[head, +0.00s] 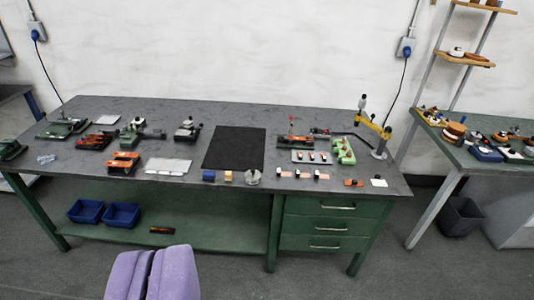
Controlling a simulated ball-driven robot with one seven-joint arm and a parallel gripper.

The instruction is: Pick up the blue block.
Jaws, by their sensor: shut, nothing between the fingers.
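The blue block (208,176) is a small cube on the grey workbench top (150,108). It stands near the front edge, just below the lower left corner of the black mat. My gripper (154,250) shows at the bottom of the picture, left of centre, as two thick purple fingers. They are shut against each other with only a thin seam between them, and hold nothing. In the picture they are below and left of the blue block, in front of the bench and apart from it.
The black mat (234,148) is bare. A round metal piece (253,177) stands right of the orange block, and a pale plate (168,166) lies to the left. Blue bins (121,215) sit on the lower shelf. Green drawers (330,226) fill the bench's right side. Floor in front looks clear.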

